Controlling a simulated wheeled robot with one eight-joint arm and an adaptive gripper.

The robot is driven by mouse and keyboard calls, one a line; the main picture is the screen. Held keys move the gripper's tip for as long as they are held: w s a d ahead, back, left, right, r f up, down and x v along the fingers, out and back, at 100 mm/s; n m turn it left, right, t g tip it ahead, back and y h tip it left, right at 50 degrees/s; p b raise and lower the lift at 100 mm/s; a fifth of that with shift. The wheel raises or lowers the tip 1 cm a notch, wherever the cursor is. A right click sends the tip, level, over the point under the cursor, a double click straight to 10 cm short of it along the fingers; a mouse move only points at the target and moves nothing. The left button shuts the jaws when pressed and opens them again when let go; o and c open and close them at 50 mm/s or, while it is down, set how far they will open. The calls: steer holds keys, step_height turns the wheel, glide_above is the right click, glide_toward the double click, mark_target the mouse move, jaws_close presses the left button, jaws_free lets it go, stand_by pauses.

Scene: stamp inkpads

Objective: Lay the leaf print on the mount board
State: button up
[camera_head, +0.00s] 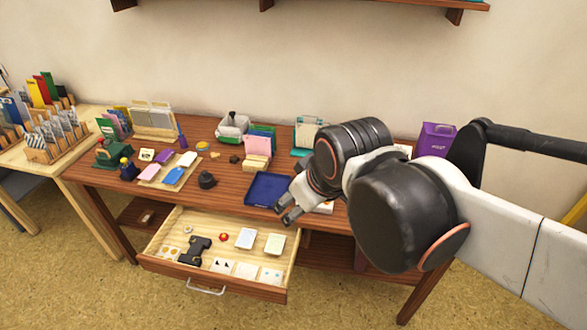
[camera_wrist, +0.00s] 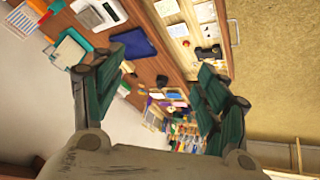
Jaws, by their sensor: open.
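My gripper (camera_head: 287,208) hangs open and empty above the table's front edge, beside the dark blue tray (camera_head: 258,183). Its two green-padded fingers (camera_wrist: 155,95) stand wide apart in the wrist view, with nothing held between them. Several small printed cards lie in the open drawer: a pale green one (camera_head: 275,244), a pale blue-white one (camera_head: 245,238) and a row along the front (camera_head: 246,270). The prints are too small to tell which is the leaf. I cannot pick out the mount board for sure. A white item (camera_head: 325,208) is partly hidden behind my gripper.
The drawer (camera_head: 160,243) juts out and also holds a black tool (camera_head: 195,250) and a red round piece (camera_head: 223,237). Inkpads on a board (camera_head: 152,181), a dark pot (camera_head: 207,180) and a purple box (camera_head: 435,140) stand on the table. A rack table is at left.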

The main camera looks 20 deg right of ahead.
steer(key=shift+s+m+t, duration=0.3)
steer(key=shift+s+m, duration=0.9)
steer(key=shift+o, duration=0.4)
steer(key=shift+s+m, duration=0.2)
steer(key=shift+m, duration=0.3)
steer(key=m+g, duration=0.7)
steer(key=g, duration=0.1)
glide_above(275, 244)
steer(key=shift+y, duration=0.4)
steer(key=f, duration=2.2)
steer(key=w+f, duration=0.1)
steer(key=f, duration=1)
steer(key=shift+d+f+b, duration=0.15)
steer(key=shift+f+b, duration=0.1)
steer(key=shift+b, duration=0.05)
steer(key=shift+s+f+b, duration=0.15)
steer(key=shift+f+b, duration=0.45)
steer(key=shift+f, duration=0.65)
steer(key=shift+s+f+b, duration=0.15)
steer(key=shift+f+b, duration=0.45)
steer(key=shift+f, duration=0.65)
